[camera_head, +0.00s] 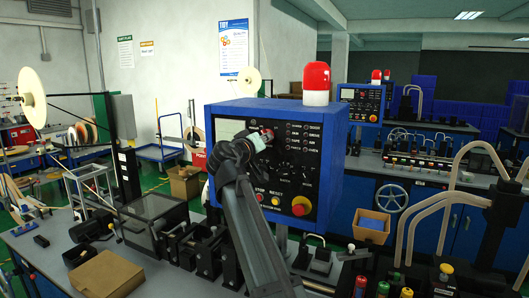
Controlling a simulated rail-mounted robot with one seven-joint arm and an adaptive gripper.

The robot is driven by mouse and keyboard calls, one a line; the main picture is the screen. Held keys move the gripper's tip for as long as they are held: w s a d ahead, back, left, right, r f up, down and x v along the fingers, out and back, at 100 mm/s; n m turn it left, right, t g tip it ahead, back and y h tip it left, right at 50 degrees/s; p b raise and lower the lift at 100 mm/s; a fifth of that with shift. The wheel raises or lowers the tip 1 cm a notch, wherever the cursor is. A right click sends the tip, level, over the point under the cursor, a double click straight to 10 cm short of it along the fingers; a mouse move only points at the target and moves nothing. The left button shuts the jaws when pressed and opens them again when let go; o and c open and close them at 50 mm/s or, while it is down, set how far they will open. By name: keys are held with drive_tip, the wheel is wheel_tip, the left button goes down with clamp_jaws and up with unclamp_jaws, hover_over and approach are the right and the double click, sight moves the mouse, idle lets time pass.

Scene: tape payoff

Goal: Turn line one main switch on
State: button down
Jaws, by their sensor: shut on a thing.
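The blue control box (333,150) with a black front panel stands in the middle of the head view, above the bench. My gripper (262,138) is at the upper middle of this panel, shut on the main switch (269,133). Only a small red part of the switch shows past the fingers. Its angle and labels are hidden or too small to read. My arm reaches up to the panel from below and covers part of its left side. A grey screen (229,127) is at the panel's upper left.
A red beacon (316,84) stands on the box. A red emergency button (301,206) is at the panel's lower right, with small buttons (275,201) left of it. A cardboard box (105,274) and machine parts crowd the bench. A second control box (361,103) stands behind.

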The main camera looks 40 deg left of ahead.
drive_tip(key=m+b, duration=0.5)
drive_tip(key=b, duration=0.4)
drive_tip(key=m+b, duration=0.5)
drive_tip(key=b, duration=0.4)
drive_tip(key=m+b, duration=0.5)
drive_tip(key=b, duration=0.4)
drive_tip(key=shift+a+m, duration=0.35)
drive_tip(key=shift+m, duration=0.05)
drive_tip(key=shift+r, duration=0.15)
drive_tip(key=c, duration=1.2)
unclamp_jaws()
drive_tip(key=shift+s, duration=0.1)
drive_tip(key=v, duration=1.2)
